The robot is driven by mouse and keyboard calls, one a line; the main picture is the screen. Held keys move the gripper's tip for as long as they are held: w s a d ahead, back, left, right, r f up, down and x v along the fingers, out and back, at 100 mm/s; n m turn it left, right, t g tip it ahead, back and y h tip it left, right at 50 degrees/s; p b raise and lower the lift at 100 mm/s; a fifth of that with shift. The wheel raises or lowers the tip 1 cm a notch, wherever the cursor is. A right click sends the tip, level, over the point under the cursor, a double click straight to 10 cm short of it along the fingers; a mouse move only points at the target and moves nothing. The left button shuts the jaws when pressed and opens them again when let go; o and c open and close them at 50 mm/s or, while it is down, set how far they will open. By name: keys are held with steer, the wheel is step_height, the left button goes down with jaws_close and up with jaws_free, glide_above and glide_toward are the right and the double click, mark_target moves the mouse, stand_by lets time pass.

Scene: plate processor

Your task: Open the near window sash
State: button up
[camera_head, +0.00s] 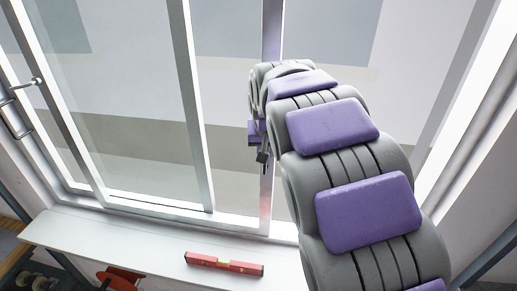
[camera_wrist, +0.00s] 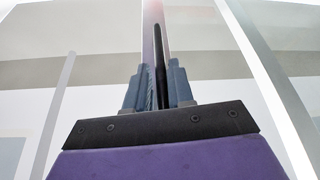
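The window has tall pale sashes. A pale upright (camera_head: 190,90) of one sash stands left of centre in the head view, and a narrower upright (camera_head: 270,35) stands beside my arm. My gripper (camera_head: 262,152) is at that narrower upright, partly hidden by my arm. In the wrist view, the two blue-grey fingers of my gripper (camera_wrist: 160,85) point at a pale upright (camera_wrist: 153,12). A thin dark upright bar (camera_wrist: 160,45), perhaps a handle, stands between the fingers. Whether they press on it cannot be seen.
A white sill (camera_head: 120,240) runs below the window, with a red spirit level (camera_head: 224,264) on it. A metal handle (camera_head: 22,88) is on the frame at the left. A red object (camera_head: 122,278) is at the bottom left, below the sill.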

steer(key=shift+o, duration=0.6)
steer(key=shift+s+d+r, duration=0.15)
steer(key=shift+s+d, duration=0.15)
steer(key=shift+d, duration=0.15)
steer(key=shift+o, duration=0.7)
steer(key=shift+s+d, duration=0.1)
steer(key=shift+d, duration=0.2)
steer(key=shift+w+a+f, duration=0.25)
steer(key=shift+w+a, duration=0.15)
steer(key=shift+a, duration=0.2)
steer(key=shift+s+a+r, duration=0.2)
steer(key=shift+a+r, duration=0.2)
steer(key=shift+a, duration=0.05)
steer(key=shift+w+d+b+v, duration=0.2)
steer(key=shift+d+b+v, duration=0.5)
steer(key=shift+v, duration=7.4)
steer(key=s+d+f+g+b, duration=0.3)
steer(key=s+f+b, duration=0.5)
steer(key=s+f, duration=1)
steer(key=s+d+f+g+b, duration=0.3)
steer(key=s+d+f+b, duration=0.2)
steer(key=s+f, duration=1.3)
step_height(320, 180, down, 6)
steer(key=b, duration=0.3)
steer(key=shift+s+d+f, duration=0.15)
steer(key=shift+s+d, duration=0.05)
steer(key=shift+s, duration=0.15)
